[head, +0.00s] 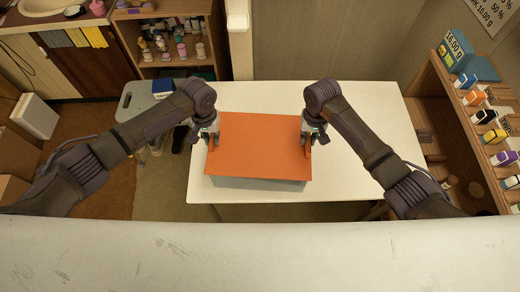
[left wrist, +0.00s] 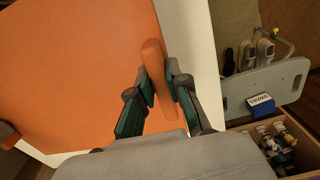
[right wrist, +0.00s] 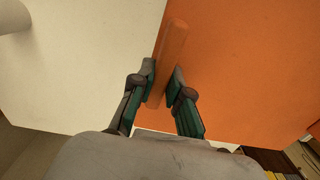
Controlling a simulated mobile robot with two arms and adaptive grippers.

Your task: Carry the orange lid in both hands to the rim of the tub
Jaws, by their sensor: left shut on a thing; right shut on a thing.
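The flat orange lid (head: 258,148) lies over a pale grey box (head: 262,184) on the white table. Whether it rests on the box or is just above it I cannot tell. My left gripper (head: 210,139) is shut on the orange handle bar (left wrist: 152,60) at the lid's left side. My right gripper (head: 309,138) is shut on the matching handle bar (right wrist: 172,45) at its right side. The lid also shows in the left wrist view (left wrist: 70,70) and the right wrist view (right wrist: 245,70). I cannot identify the tub's rim with certainty.
The white table (head: 350,115) is bare to the right of the lid. A shelf with bottles and boxes (head: 465,120) stands at the right. A wooden cabinet with small bottles (head: 170,45) is at the back. A grey step stool (head: 140,95) stands left of the table.

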